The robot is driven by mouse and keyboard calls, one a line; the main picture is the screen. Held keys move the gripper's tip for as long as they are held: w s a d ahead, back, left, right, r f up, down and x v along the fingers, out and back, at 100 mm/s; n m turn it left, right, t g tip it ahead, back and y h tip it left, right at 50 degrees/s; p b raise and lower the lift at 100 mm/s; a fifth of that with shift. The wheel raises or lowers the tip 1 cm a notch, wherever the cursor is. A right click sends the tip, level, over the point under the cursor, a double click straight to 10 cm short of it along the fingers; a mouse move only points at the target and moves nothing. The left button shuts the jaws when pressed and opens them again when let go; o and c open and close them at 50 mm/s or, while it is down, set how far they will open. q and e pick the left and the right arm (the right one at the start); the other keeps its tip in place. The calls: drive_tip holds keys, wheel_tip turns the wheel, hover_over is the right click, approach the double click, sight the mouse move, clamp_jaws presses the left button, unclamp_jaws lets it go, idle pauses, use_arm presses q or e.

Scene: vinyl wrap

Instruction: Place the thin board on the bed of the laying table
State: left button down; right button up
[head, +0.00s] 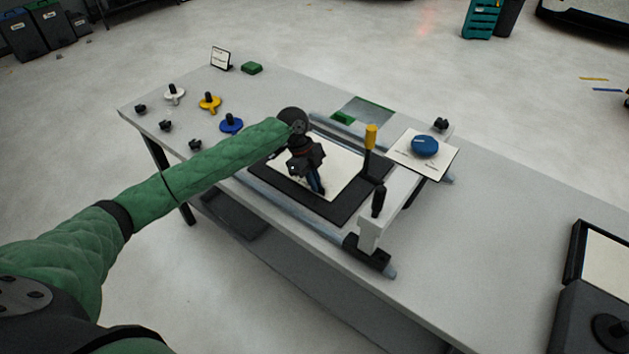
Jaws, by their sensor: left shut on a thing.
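The thin board, a cream flat panel (347,165), is over the black bed (345,208) of the laying table (290,240). It looks flat, but I cannot tell whether it rests fully on the bed. My left gripper (318,188) reaches down over the board's left part and is shut on it; the arm and gripper hide part of the board and the exact grip. My right gripper is not in view.
Grey rails flank the bed. A light crossbar (392,205) with a yellow-topped handle (371,137) and a black handle (378,201) stands right of it. Beyond is a cream card (442,159) with a blue disc (425,145). Several coloured knobs lie at the table's left.

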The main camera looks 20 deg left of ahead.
use_arm(q)
drive_tip(key=c, duration=1.6)
unclamp_jaws()
drive_tip(key=shift+f, duration=0.1)
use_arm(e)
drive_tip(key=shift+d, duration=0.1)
